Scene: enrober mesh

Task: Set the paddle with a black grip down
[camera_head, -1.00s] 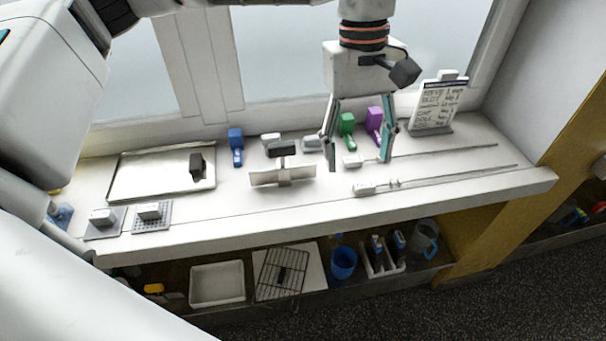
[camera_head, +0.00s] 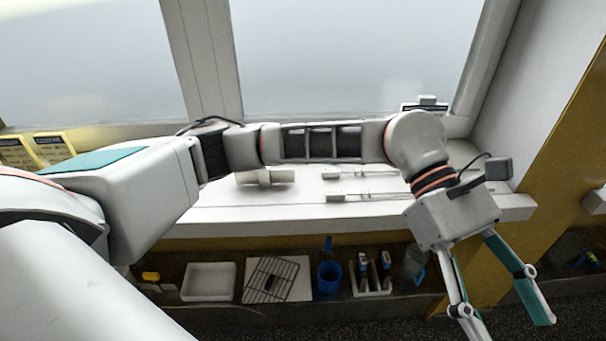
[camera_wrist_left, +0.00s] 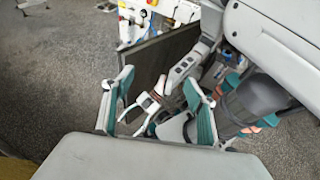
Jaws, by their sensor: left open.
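My left gripper (camera_head: 510,325) hangs open and empty out past the front edge of the counter, at the lower right of the head view. Its two teal-lined fingers also show spread apart in the left wrist view (camera_wrist_left: 158,90), with nothing held between them. A pale piece (camera_head: 265,177) shows on the counter below my left arm, where the black-gripped paddle stood a second ago. My arm hides any black grip there, so I cannot tell its pose.
Thin rods with white end blocks (camera_head: 350,196) lie on the counter (camera_head: 290,215). Below are a white tray (camera_head: 208,282), a wire rack (camera_head: 272,280), a blue cup (camera_head: 329,274), a holder with dark-handled tools (camera_head: 372,280) and a jug (camera_head: 414,262). My arm hides the counter's back.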

